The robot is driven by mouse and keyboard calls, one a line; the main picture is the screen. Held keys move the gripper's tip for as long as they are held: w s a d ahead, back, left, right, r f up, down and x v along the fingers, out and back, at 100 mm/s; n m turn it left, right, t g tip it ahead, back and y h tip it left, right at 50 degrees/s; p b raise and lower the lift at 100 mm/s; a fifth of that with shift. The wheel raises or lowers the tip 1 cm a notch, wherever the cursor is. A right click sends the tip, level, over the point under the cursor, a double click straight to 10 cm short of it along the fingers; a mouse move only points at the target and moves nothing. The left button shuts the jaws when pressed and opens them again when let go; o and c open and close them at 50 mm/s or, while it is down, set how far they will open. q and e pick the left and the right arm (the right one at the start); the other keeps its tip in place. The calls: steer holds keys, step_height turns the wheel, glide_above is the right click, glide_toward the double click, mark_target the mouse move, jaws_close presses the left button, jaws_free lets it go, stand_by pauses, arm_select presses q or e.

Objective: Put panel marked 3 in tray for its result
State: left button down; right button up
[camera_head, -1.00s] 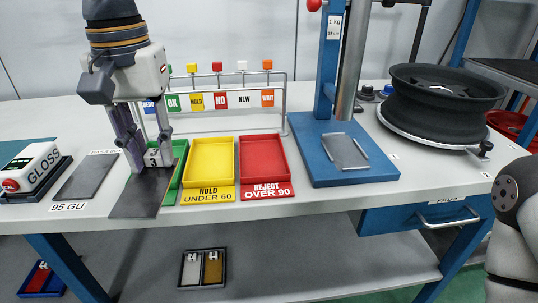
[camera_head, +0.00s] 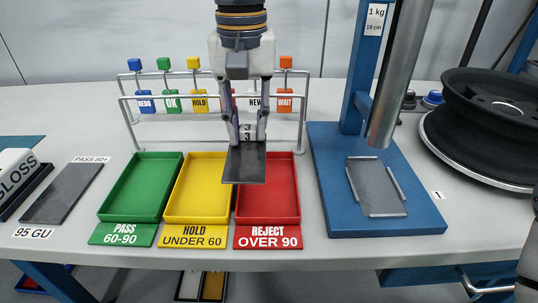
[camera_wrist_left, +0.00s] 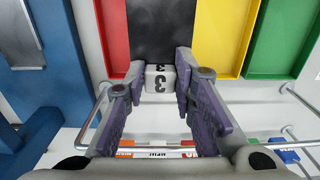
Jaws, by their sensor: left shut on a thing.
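My left gripper (camera_head: 247,133) is shut on the white tab, marked 3, of a dark grey panel (camera_head: 245,165). It holds the panel above the trays, across the border between the yellow HOLD UNDER 60 tray (camera_head: 193,195) and the red REJECT OVER 90 tray (camera_head: 268,205). The green PASS 60-90 tray (camera_head: 140,190) is to the left. All three trays look empty where visible. In the left wrist view the fingers (camera_wrist_left: 160,80) grip the tab, with the panel (camera_wrist_left: 162,28) reaching past them. My right gripper is out of view.
A rack with hanging coloured tags (camera_head: 172,104) stands behind the trays. A blue press stand (camera_head: 330,200) with a metal plate is to their right, then a black wheel (camera_head: 495,120). A GLOSS device (camera_head: 18,170) and a grey plate (camera_head: 62,193) are at left.

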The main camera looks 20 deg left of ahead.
arm_select(q)
glide_above(268, 172)
step_height(268, 172, down, 5)
steer(key=shift+d+r, duration=0.1)
steer(key=shift+r, duration=0.05)
step_height(268, 172, down, 2)
steer(key=shift+f, duration=0.25)
steer(key=shift+r, duration=0.1)
steer(key=c, duration=1.3)
jaws_free()
step_height(268, 172, up, 12)
